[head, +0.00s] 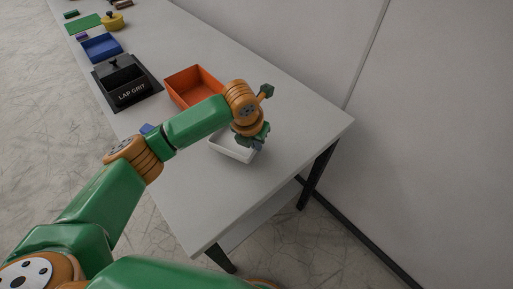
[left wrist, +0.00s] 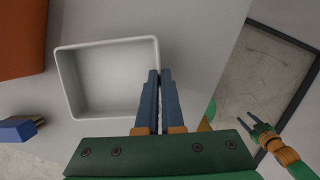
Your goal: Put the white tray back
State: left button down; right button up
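The white tray (head: 226,150) is at the near end of the grey table, partly hidden behind my left gripper in the head view. In the left wrist view the tray (left wrist: 110,78) is upright and empty. My left gripper (left wrist: 160,72) has its two blue fingers close together, one on each side of the tray's right wall, pinching it. In the head view my left gripper (head: 252,143) is over the tray's right side. Whether the tray touches the table I cannot tell. My right gripper (left wrist: 248,122) is off to the right, apart from the tray, fingers spread and empty.
An orange tray (head: 193,83) stands just beyond the white tray. A small blue object (head: 147,128) lies to the left. Farther back are a black "LAP GRIT" holder (head: 130,95), a blue tray (head: 101,47) and a yellow pot (head: 112,21). The table's near corner is clear.

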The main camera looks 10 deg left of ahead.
pick_arm(q)
notch_tip(320, 180, down, 4)
jog(key=shift+d+r, duration=0.15)
jog(key=shift+r, duration=0.05)
jog(key=c, duration=1.1)
grip_release()
jog(key=shift+o, duration=0.2)
jog(key=shift+r, duration=0.1)
jog(key=v, duration=1.2)
